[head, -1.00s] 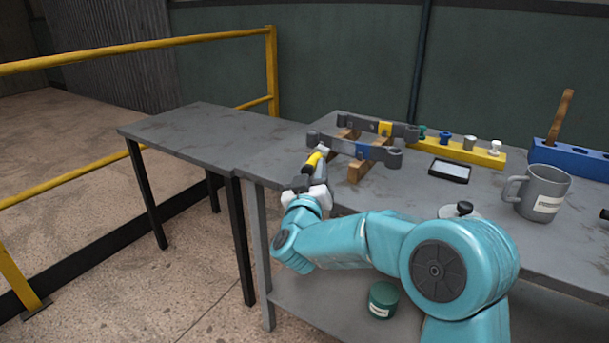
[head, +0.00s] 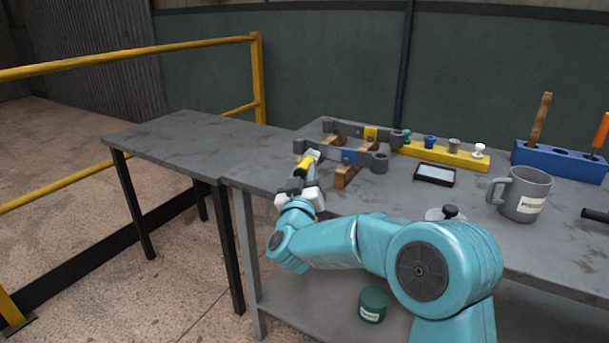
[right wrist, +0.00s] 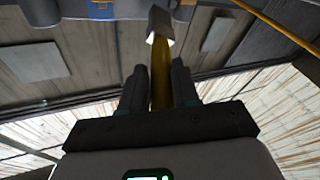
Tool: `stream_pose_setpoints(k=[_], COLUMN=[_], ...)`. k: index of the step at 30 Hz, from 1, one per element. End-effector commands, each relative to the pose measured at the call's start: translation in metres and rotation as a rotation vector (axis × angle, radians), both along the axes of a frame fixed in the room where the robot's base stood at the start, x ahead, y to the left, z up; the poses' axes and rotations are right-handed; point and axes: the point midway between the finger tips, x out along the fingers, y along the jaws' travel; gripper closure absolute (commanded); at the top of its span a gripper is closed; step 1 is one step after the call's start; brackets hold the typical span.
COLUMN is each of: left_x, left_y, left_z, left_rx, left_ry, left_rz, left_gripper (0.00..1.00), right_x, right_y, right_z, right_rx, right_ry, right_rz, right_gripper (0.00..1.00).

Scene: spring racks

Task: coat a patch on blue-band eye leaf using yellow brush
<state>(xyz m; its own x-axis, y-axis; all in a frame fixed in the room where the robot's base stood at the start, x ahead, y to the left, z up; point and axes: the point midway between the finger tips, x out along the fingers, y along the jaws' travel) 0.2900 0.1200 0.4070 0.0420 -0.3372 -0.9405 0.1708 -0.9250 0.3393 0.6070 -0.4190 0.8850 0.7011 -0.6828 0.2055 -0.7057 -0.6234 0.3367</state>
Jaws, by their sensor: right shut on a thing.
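The blue-band eye leaf (head: 365,158) is a dark grey bar with an eye at its end, lying across wooden blocks in the head view. A yellow-band leaf (head: 347,128) lies behind it. My right gripper (head: 300,180) is shut on the yellow brush (head: 304,162), near the left part of the blue-band leaf. In the right wrist view, the yellow handle (right wrist: 160,80) stands between both fingers (right wrist: 158,90), with a pale tip beyond. I cannot tell whether the bristles touch the leaf. My left gripper is out of view.
A yellow rack (head: 445,154) with several coloured knobs stands behind a black-framed pad (head: 434,174). A grey mug (head: 521,196) and a blue holder (head: 550,160) with an orange and a wooden handle are at right. The left tabletop (head: 190,140) is bare.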

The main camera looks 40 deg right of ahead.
Motion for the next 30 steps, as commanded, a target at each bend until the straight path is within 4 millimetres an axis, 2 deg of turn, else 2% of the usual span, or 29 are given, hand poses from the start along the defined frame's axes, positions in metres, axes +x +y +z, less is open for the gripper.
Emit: stream_pose_setpoints(k=[22, 30], left_x=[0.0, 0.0], left_y=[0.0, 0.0], left_z=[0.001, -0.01], left_rx=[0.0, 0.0], left_ry=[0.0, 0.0], left_rz=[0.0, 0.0], left_gripper=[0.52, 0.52], right_x=[0.005, -0.017], right_y=[-0.013, -0.022], right_z=[0.0, -0.001], right_rx=[-0.001, 0.0], right_ry=[-0.001, -0.002], right_rz=[-0.001, -0.002], right_gripper=[1.0, 1.0])
